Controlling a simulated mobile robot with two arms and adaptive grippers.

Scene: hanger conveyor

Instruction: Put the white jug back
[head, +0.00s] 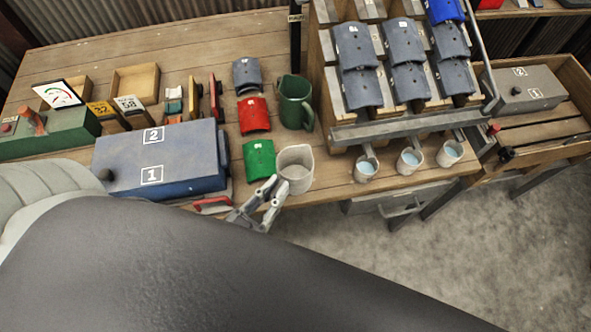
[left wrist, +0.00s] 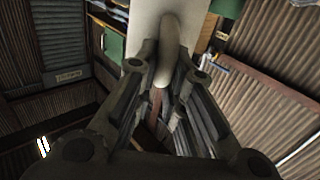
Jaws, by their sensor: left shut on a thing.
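The white jug (head: 296,168) is at the front edge of the workbench in the head view, right of a green curved tile. My left gripper (head: 262,194) is just to its lower left, shut on its handle side. In the left wrist view the jug (left wrist: 142,22) is at the top middle, with its handle between the fingers of my left gripper (left wrist: 174,62). I cannot tell whether its base touches the bench. My right gripper is not in view.
A green jug (head: 295,102) stands behind the white jug. Red (head: 253,115) and green (head: 259,159) curved tiles lie to the left, beside a blue box (head: 160,160). A rack (head: 400,128) of grey tiles stands to the right, with small cups (head: 366,166) below it.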

